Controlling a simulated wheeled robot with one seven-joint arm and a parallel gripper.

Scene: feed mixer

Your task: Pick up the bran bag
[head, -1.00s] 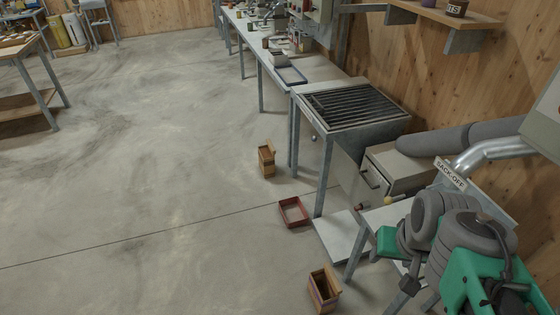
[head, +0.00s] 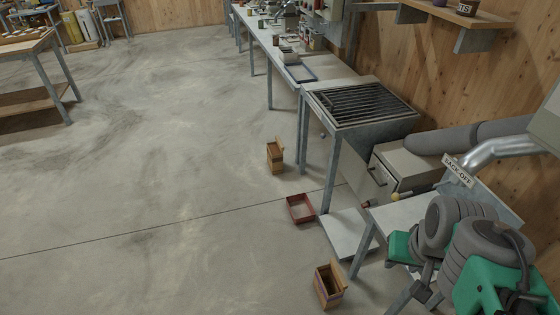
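I cannot pick out a bran bag in the head view. A yellow upright shape (head: 72,29) and pale upright shapes beside it (head: 89,28) stand by the far wall at the upper left, too small to tell what they are. I cannot make out my gripper's fingers anywhere in the picture.
A long workbench (head: 318,73) with small items and a grated metal table (head: 352,120) line the right wall. A wooden table (head: 32,47) stands at left. The middle floor is clear.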

